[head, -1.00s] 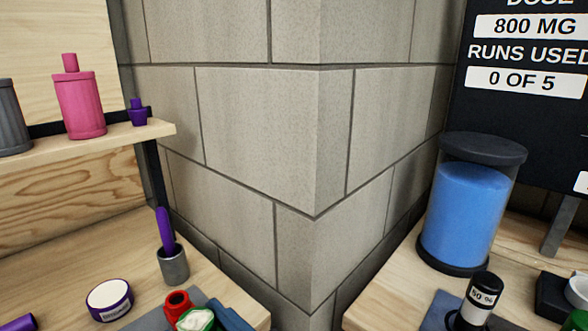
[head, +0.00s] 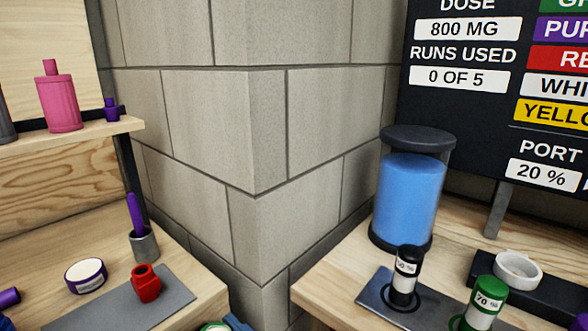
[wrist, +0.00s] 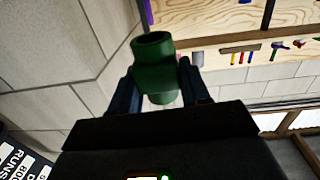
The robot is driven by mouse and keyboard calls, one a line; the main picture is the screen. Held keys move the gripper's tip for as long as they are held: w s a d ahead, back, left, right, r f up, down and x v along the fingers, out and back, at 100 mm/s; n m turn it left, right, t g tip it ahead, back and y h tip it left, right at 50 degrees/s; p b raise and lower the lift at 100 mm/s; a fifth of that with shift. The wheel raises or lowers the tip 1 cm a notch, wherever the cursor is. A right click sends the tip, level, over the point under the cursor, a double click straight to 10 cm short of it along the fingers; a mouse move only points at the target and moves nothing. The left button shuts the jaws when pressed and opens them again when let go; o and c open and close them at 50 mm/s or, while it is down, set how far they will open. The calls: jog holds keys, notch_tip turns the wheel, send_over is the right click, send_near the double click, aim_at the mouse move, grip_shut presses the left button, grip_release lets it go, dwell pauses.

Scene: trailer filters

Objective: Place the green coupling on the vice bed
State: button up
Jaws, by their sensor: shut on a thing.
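The green coupling (wrist: 153,75) is held between the two dark blue fingers of my gripper (wrist: 158,82) in the wrist view. Its open round end faces out past the fingertips. In the head view, only the light-looking, green-rimmed end of the coupling (head: 214,327) and a bit of a blue finger (head: 238,323) show at the bottom edge. The rest is cut off. I cannot pick out the vice bed for certain in any view.
A red coupling (head: 146,283) stands on a grey mat (head: 105,312) on the left bench. The right bench holds a blue-filled jar (head: 408,203), a black-capped bottle (head: 404,278), a green bottle (head: 484,304) and a dark block (head: 550,290) with a white ring (head: 518,268). A wall corner separates the benches.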

jog(key=w+d+f+m+t+h, duration=0.2)
jog(key=d+f+h, duration=0.4)
jog(key=d+f, duration=0.8)
jog(key=w+d+f+m+t+h, duration=0.3)
jog(key=w+d+f+m+h, duration=0.2)
jog(key=d+f, duration=1)
notch_tip(320, 180, down, 3)
jog(key=shift+m+h, duration=1)
jog(key=shift+m, duration=0.1)
notch_tip(320, 180, up, 7)
jog(key=p, duration=0.6)
jog(key=shift+f+p, duration=0.15)
jog(key=shift+p, duration=0.2)
jog(key=shift+d+f, duration=0.1)
